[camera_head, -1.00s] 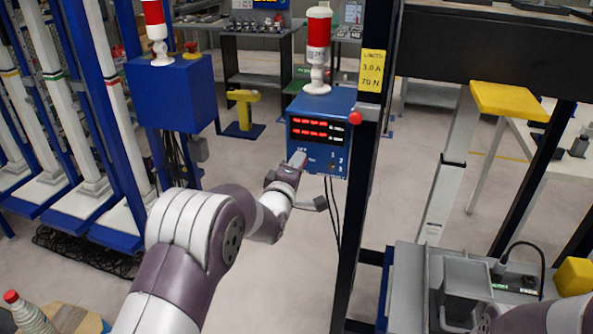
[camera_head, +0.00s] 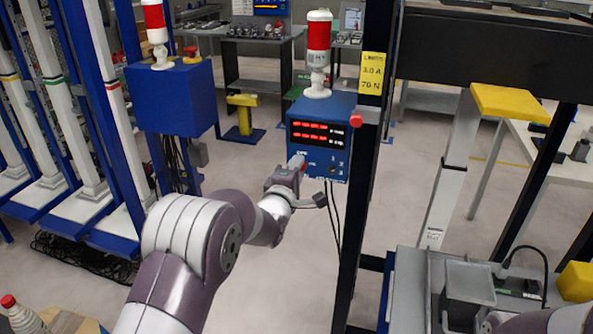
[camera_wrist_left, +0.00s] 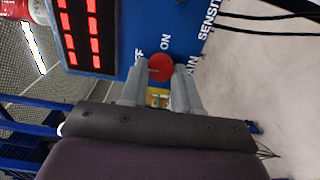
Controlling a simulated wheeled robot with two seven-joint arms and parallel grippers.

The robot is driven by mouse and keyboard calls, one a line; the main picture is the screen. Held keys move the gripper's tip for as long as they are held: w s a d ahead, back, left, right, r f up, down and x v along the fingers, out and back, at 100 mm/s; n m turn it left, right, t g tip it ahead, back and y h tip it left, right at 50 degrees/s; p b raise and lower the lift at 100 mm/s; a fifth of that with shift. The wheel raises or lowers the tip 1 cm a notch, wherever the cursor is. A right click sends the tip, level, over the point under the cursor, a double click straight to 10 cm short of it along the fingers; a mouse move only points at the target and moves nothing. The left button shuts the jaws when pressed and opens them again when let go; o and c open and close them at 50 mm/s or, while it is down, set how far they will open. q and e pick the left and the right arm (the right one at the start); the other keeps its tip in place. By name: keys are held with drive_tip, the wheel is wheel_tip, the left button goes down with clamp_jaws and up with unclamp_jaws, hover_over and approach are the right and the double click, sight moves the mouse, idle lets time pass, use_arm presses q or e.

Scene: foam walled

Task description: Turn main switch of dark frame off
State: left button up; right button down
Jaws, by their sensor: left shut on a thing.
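The blue control box (camera_head: 320,112) with lit red displays hangs on the dark frame post (camera_head: 364,190). Its main switch is a round red knob (camera_wrist_left: 161,67), which shows in the left wrist view next to the printed words ON and, partly covered, OFF. My left gripper (camera_wrist_left: 159,80) is shut on this knob, with one grey finger on each side. In the head view my left gripper (camera_head: 298,162) reaches the lower left of the box face and hides most of the knob. Part of my right arm shows at the bottom right; its fingers cannot be made out.
A red and white beacon (camera_head: 318,50) stands on the box. A red button (camera_head: 356,120) sits at the post beside it. Black cables hang below the box. A second blue box (camera_head: 172,97) stands at left.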

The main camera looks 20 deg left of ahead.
use_arm(q)
drive_tip(key=o, duration=1)
drive_tip(key=shift+o, duration=0.2)
drive_tip(key=shift+s, duration=0.1)
drive_tip(key=s, duration=1.2)
drive_tip(key=shift+s+a, duration=0.25)
